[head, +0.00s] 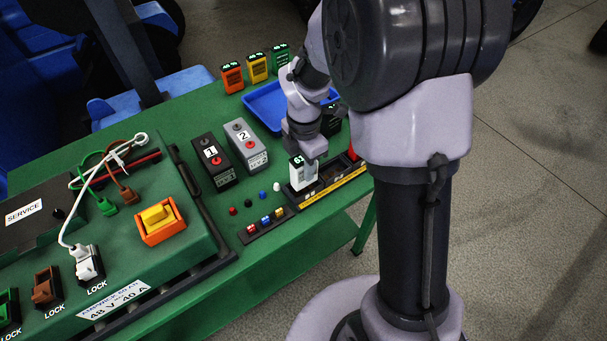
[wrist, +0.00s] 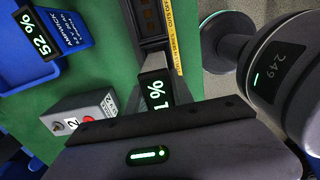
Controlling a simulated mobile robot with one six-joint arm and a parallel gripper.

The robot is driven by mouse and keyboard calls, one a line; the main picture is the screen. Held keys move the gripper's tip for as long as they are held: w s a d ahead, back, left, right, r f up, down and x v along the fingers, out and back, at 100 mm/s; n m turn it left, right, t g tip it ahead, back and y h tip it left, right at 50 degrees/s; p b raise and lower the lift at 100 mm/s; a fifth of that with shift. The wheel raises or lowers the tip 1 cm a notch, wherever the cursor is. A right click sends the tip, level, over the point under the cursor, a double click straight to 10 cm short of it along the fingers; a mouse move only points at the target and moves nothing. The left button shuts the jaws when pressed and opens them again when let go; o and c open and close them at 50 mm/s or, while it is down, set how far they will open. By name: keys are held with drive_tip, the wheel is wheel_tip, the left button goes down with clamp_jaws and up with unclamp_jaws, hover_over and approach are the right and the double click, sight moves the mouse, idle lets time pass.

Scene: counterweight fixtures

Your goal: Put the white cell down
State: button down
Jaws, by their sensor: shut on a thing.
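The white cell (head: 299,177) stands upright at the left end of a dark slotted holder (head: 335,182) with a yellow front strip. My gripper (head: 304,155) is shut on the top of the cell from above. In the wrist view the cell's lit percent display (wrist: 155,90) shows just beyond my gripper's dark edge, in line with the holder (wrist: 150,22). The fingertips are hidden there. I cannot tell whether the cell's bottom rests in the slot or hangs slightly above it.
Boxes 1 (head: 213,160) and 2 (head: 246,144) stand left of the holder. A small rack (head: 266,224) and coloured knobs sit in front. Orange, yellow and green cells stand behind.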

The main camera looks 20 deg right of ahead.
wheel_tip(320, 180, down, 4)
drive_tip(key=b, duration=0.2)
drive_tip(key=shift+r+b, duration=0.1)
drive_tip(key=shift+b, duration=0.2)
drive_tip(key=shift+r, duration=0.2)
drive_tip(key=c, duration=1.5)
unclamp_jaws()
drive_tip(key=shift+f, duration=0.2)
drive_tip(key=shift+c, duration=0.2)
drive_tip(key=o, duration=0.4)
drive_tip(key=shift+o, duration=0.2)
wheel_tip(320, 180, up, 13)
drive_tip(key=p, duration=0.6)
drive_tip(key=shift+f, duration=0.15)
drive_tip(key=s+a+r+m+t+y, duration=0.1)
drive_tip(key=s+a+r+m+t, duration=0.1)
drive_tip(key=s+r+m, duration=0.4)
drive_tip(key=s+a+r+m+t+y, duration=0.1)
drive_tip(key=s+a+r+m+t, duration=0.1)
drive_tip(key=s+r+m, duration=0.5)
drive_tip(key=s+m+t, duration=0.1)
drive_tip(key=s+m, duration=0.5)
drive_tip(key=m, duration=0.7)
drive_tip(key=shift+r+t, duration=0.2)
drive_tip(key=shift+t, duration=0.2)
